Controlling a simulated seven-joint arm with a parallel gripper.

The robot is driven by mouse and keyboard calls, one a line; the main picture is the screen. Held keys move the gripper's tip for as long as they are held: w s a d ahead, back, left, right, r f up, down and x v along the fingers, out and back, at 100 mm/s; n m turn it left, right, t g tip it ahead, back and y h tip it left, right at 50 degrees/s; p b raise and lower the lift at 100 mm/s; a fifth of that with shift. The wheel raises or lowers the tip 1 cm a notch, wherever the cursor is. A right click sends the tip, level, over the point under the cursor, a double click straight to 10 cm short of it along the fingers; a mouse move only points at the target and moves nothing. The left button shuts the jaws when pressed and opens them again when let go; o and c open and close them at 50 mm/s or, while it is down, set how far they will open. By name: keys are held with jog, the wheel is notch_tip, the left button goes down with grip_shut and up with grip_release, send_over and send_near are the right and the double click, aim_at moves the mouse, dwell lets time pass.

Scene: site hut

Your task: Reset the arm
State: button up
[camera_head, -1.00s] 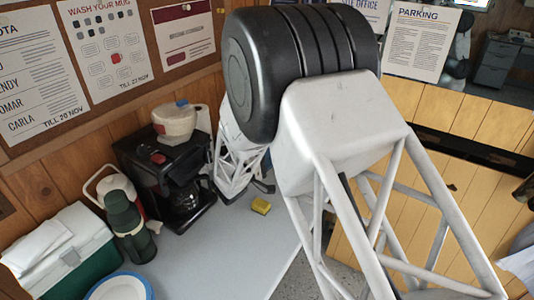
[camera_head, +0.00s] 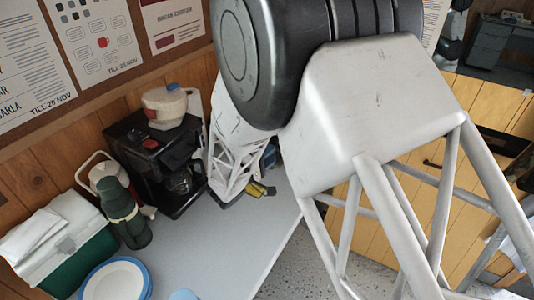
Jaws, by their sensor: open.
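My arm fills the middle and right of the head view, with a large black joint and white lattice links. Its far part hangs down beside the coffee machine. My gripper (camera_head: 246,193) is small and mostly hidden at the lower end of that part, low over the grey table (camera_head: 215,250). Its dark fingers look open.
A black coffee machine (camera_head: 150,150) stands close left of my arm. A green flask (camera_head: 124,214), a green-and-white cool box (camera_head: 72,252) and a blue-rimmed plate (camera_head: 115,282) lie further left. Wooden cupboards (camera_head: 380,235) stand at the right. The table's front middle is mostly clear.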

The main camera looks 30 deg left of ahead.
dwell(0.5)
jog(key=w+d+r+m+g+h, duration=0.2)
jog(key=d+r+g+h, duration=0.15)
jog(key=d, duration=0.55)
jog(key=w+d+r+m+g+h, duration=0.25)
jog(key=d+r, duration=0.25)
jog(key=d, duration=0.4)
jog(key=s+d+r+m+g, duration=0.2)
jog(key=d+r+g, duration=0.15)
jog(key=d, duration=0.55)
jog(key=s+d+r+m+g, duration=0.2)
jog(key=s+d+g, duration=0.15)
jog(key=d, duration=0.65)
jog(key=s+d+r+m+g+y, duration=0.2)
jog(key=s+d+g, duration=0.1)
jog(key=s+d, duration=0.3)
jog(key=s+d+r+m+g+y, duration=0.1)
jog(key=s+d+r+g+y, duration=0.15)
jog(key=s+d, duration=0.35)
jog(key=s+d+r+m+t+y, duration=0.1)
jog(key=s+d+y, duration=0.2)
jog(key=s, duration=0.3)
jog(key=s+d+m+t+y, duration=0.1)
jog(key=s+d+m+y, duration=0.1)
jog(key=s+y, duration=0.2)
jog(key=shift+s+d+r, duration=0.4)
jog(key=shift+s, duration=0.65)
